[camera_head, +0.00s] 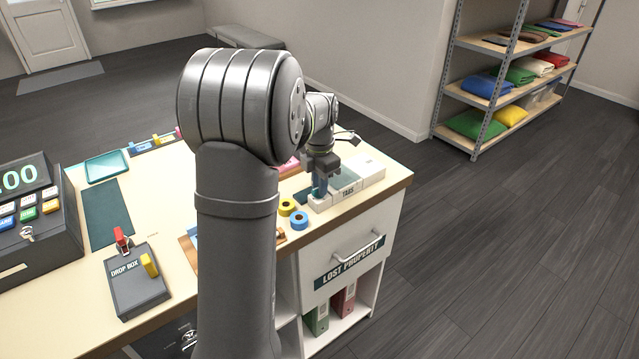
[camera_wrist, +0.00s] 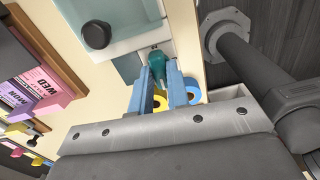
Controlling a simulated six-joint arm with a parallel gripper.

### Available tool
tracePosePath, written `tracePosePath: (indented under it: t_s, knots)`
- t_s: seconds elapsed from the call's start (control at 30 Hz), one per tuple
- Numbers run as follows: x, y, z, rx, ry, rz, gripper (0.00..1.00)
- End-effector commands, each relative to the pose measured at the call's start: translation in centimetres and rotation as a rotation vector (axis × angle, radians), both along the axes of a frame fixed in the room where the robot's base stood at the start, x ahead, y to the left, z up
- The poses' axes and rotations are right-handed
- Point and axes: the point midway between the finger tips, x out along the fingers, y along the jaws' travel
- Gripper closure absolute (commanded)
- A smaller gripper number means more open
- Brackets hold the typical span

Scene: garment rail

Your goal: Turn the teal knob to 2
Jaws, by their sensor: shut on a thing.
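A teal piece, which looks like the teal knob (camera_wrist: 158,56), shows at the fingertips in the wrist view. My gripper (camera_wrist: 163,68) has its two blue fingers closed on it. In the head view my gripper (camera_head: 320,188) points down at the desk's right end, beside a pale box labelled TABS (camera_head: 348,188). The knob is mostly hidden by the fingers there. I cannot make out any numbers or a pointer around the knob, so its setting cannot be told.
A yellow ring (camera_head: 287,208) and a blue ring (camera_head: 299,220) lie close in front of the gripper. A black round handle (camera_wrist: 96,35) sits on a pale translucent panel. A drop box (camera_head: 137,283) with red and yellow levers and a till (camera_head: 35,215) stand left.

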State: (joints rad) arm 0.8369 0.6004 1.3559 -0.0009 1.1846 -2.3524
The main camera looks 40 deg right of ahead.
Motion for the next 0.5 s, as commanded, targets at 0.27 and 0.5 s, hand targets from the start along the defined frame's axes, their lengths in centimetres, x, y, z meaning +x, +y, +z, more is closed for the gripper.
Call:
tracePosePath:
  t_s: [0.27,0.5]
  knots:
    - [0.03,-0.01,0.04,0.001,-0.001,-0.188,1.0]
    - [0.03,-0.01,0.05,0.001,-0.002,-0.414,1.0]
